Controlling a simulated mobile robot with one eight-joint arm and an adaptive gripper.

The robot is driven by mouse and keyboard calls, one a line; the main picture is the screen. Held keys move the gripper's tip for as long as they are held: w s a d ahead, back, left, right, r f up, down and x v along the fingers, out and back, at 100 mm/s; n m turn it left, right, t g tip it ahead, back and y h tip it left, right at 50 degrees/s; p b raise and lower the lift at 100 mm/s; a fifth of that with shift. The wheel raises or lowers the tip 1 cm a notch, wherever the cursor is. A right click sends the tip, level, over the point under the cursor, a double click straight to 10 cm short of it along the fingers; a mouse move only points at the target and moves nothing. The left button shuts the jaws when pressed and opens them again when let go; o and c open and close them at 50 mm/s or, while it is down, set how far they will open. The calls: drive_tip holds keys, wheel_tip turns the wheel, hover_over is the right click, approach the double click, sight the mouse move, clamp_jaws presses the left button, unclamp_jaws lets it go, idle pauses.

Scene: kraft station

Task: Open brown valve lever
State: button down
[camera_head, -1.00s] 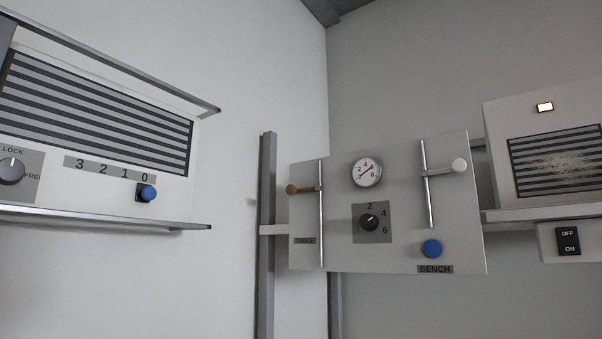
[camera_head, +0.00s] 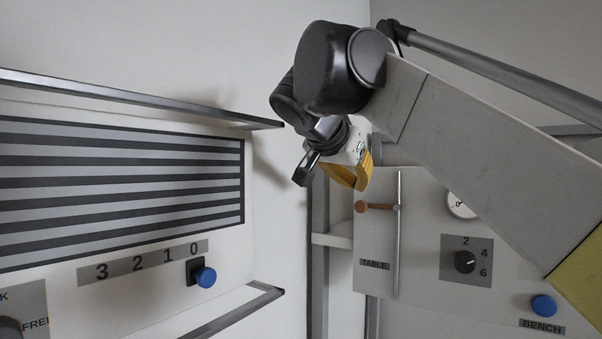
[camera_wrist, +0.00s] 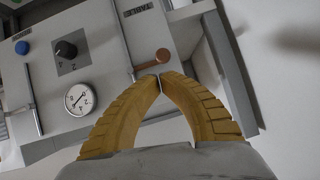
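The brown valve lever (camera_head: 378,207) sticks out sideways to the left from a vertical silver pipe (camera_head: 398,235) on the panel above the TABLE label. Its round brown knob also shows in the wrist view (camera_wrist: 162,55), just beyond my fingertips. My gripper (camera_head: 359,183) has yellow fingers and hangs just above the lever in the head view. In the wrist view the fingertips (camera_wrist: 160,76) meet with nothing seen between them. The knob appears apart from the fingers, though contact is hard to tell.
The panel also bears a numbered dial knob (camera_head: 465,262), a gauge (camera_head: 461,204) partly hidden by my arm, and a blue button (camera_head: 543,306). A striped unit with metal rails (camera_head: 130,97) is at left. A grey post (camera_head: 319,240) stands beside the panel.

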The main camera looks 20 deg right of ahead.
sight(372, 198)
drive_tip(key=shift+d+r, duration=0.25)
drive_tip(key=shift+r, duration=0.55)
drive_tip(key=p+x, duration=0.1)
drive_tip(key=x, duration=0.9)
drive_tip(key=shift+w, duration=0.1)
